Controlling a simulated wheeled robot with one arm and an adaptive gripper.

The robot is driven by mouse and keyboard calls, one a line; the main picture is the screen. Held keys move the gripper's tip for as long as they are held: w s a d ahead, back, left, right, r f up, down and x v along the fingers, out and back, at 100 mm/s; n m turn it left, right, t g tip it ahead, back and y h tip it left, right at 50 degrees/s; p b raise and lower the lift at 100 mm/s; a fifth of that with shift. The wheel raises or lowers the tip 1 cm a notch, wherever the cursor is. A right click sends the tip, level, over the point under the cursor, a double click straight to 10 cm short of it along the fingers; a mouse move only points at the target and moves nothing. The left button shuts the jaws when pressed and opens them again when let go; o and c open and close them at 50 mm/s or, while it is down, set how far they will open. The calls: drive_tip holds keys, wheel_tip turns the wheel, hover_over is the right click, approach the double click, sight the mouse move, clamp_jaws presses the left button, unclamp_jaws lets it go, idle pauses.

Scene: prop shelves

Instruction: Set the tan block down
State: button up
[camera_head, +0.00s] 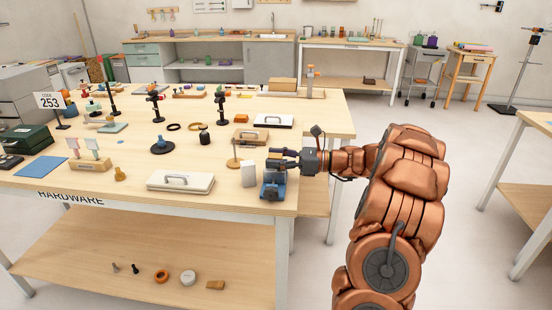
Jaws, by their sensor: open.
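My gripper (274,158) is open over the right end of the hardware table (120,188), with its fingers pointing left. A small tan-orange block (215,285) lies on the table's lower shelf, well below and left of my gripper. A larger tan block (282,84) sits at the table's far edge. I cannot tell which of these is the task's block.
Close to my gripper stand a pale upright block (249,174), a blue-grey device (272,188) and a tan round piece with a stick (233,162). A white handled case (180,182) lies to the left. Open floor is right of the table.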

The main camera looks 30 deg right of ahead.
drive_tip(key=shift+d+r, duration=0.1)
drive_tip(key=shift+r, duration=0.05)
drive_tip(key=v, duration=1.2)
drive_tip(key=shift+b, duration=0.3)
